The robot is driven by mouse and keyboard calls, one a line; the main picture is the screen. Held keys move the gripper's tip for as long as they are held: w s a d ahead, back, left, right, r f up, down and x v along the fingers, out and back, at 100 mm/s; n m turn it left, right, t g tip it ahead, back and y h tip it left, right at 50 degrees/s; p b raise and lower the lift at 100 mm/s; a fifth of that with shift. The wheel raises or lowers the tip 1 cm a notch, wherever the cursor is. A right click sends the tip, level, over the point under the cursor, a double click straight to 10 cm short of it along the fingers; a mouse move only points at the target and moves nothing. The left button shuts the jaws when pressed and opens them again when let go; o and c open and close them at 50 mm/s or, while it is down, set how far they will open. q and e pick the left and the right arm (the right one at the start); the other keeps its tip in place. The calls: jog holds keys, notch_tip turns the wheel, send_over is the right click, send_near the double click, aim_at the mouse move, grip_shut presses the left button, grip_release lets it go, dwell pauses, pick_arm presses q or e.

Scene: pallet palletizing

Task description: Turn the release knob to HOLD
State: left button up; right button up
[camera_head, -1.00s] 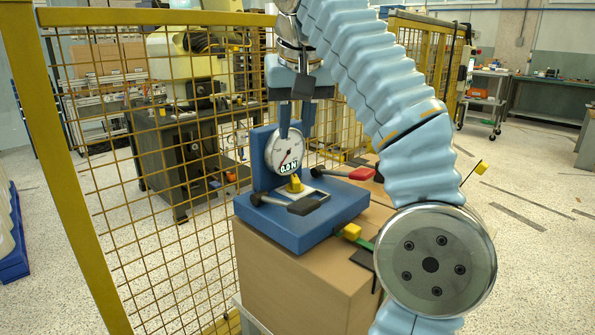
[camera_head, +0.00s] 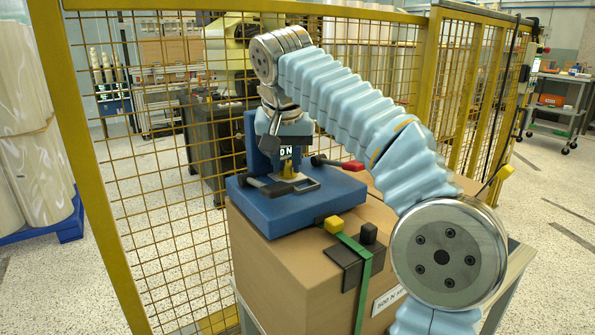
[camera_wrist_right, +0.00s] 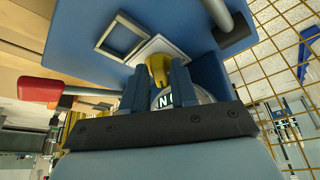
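A blue test fixture (camera_head: 300,205) stands on a cardboard box. A small yellow knob (camera_head: 288,173) stands on its pale plate below the gauge; I see no readable HOLD mark. My right gripper (camera_head: 287,162) is low in front of the gauge, pointing down at the knob. In the right wrist view the yellow knob (camera_wrist_right: 158,68) shows between the two dark fingers (camera_wrist_right: 156,80), which are apart. I cannot tell whether they touch it. The gauge face (camera_head: 286,151) is mostly hidden by my gripper. My left gripper is not in view.
A yellow mesh fence (camera_head: 150,200) stands close behind.

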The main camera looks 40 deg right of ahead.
jog(key=shift+d+f, duration=0.1)
jog(key=shift+f, duration=0.2)
grip_shut()
